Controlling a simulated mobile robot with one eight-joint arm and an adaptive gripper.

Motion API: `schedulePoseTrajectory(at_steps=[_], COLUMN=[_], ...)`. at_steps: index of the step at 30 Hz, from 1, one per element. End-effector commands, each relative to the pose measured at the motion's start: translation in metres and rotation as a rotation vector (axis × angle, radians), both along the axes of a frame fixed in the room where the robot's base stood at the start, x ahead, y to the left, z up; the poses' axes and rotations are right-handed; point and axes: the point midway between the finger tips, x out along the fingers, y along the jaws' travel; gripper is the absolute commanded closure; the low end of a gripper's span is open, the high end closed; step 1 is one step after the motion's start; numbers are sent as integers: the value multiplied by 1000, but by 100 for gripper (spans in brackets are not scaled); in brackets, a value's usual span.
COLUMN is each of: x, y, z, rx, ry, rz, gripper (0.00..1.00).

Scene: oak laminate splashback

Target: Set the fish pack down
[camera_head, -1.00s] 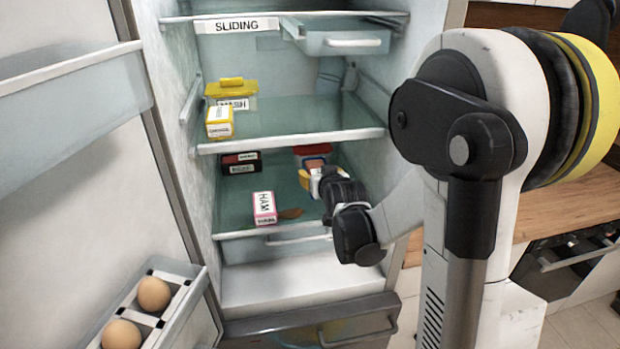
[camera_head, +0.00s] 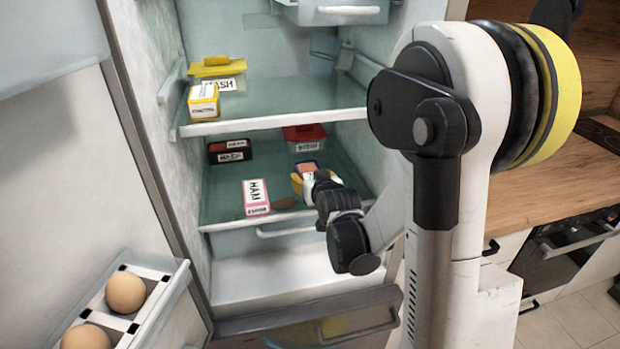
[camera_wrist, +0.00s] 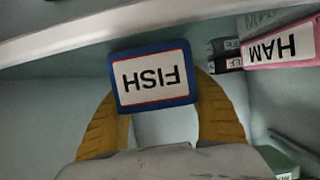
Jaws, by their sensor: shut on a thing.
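The fish pack (camera_head: 307,168) is a small box with a blue edge and an orange face in the head view. In the wrist view its blue-framed FISH label (camera_wrist: 155,78) reads upside down. My gripper (camera_head: 303,183) is shut on it, with a yellow finger on each side. It is over the lower glass shelf (camera_head: 225,192) of the open fridge, right of the pink-and-white ham pack (camera_head: 256,197) and apart from it. I cannot tell whether the fish pack touches the shelf. My gripper partly hides the pack in the head view.
A red pack (camera_head: 303,133) stands behind the fish pack. A dark pack (camera_head: 230,151) is at the back left. Yellow packs (camera_head: 203,101) stand on the upper shelf (camera_head: 290,120), above my gripper. Shelf glass between the ham and dark packs is clear. Eggs (camera_head: 125,292) sit in the door.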

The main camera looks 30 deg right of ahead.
Motion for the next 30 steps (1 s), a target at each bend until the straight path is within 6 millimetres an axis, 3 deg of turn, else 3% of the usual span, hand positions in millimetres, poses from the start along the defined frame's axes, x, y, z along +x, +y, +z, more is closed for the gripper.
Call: schedulePoseTrajectory(at_steps=[1,2,3,4,16,30], x=[0,0,0,0,-2,-89], y=[0,0,0,0,0,25], z=[-3,-3,-2,-2,5,41], rx=[0,0,0,0,0,0], ry=[-1,0,0,0,0,1], rz=[0,0,0,0,0,-1], gripper=[81,34,22,18,18,18])
